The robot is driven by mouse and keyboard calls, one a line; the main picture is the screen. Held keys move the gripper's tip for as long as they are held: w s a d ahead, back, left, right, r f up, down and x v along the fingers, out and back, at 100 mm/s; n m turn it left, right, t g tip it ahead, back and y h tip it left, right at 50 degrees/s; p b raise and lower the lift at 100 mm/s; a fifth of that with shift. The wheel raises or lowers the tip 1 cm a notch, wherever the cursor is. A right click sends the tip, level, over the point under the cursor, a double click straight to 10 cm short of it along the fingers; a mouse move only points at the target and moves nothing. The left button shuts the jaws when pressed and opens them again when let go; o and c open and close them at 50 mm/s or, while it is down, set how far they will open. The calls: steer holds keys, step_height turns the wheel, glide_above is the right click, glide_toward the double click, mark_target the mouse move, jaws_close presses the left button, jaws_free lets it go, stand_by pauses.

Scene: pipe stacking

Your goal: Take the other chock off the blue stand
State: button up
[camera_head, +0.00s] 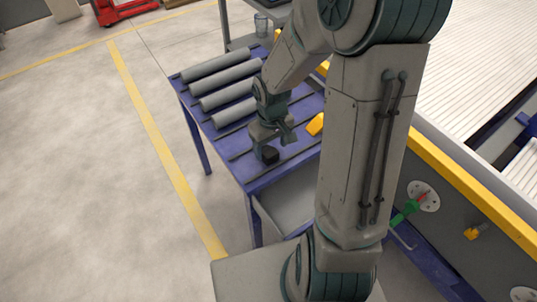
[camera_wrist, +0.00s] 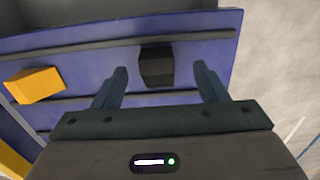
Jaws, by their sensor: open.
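The blue stand (camera_head: 240,166) is a table-like frame with dark rails across its top. A small black block (camera_head: 270,155), which looks like a chock, sits near its front end. My gripper (camera_head: 272,142) is open and empty, pointing down close to the black block. In the wrist view the black block (camera_wrist: 157,68) lies beyond the fingertips, roughly centred between them, against a rail. My gripper (camera_wrist: 160,85) is not touching it as far as I can see. A yellow block (camera_head: 315,124) sits on the right of the stand; it also shows in the wrist view (camera_wrist: 36,85).
Several grey pipes (camera_head: 222,82) lie side by side on the back part of the stand. A grey bin (camera_head: 290,200) is below the stand's front edge. A conveyor with a yellow edge (camera_head: 470,180) runs along the right. The floor to the left is open.

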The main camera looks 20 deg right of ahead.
mark_target(273, 154)
steer(key=f, duration=0.5)
steer(key=shift+d+f+b, duration=0.1)
steer(key=shift+d+b, duration=0.15)
steer(key=shift+b, duration=0.15)
steer(key=c, duration=1.1)
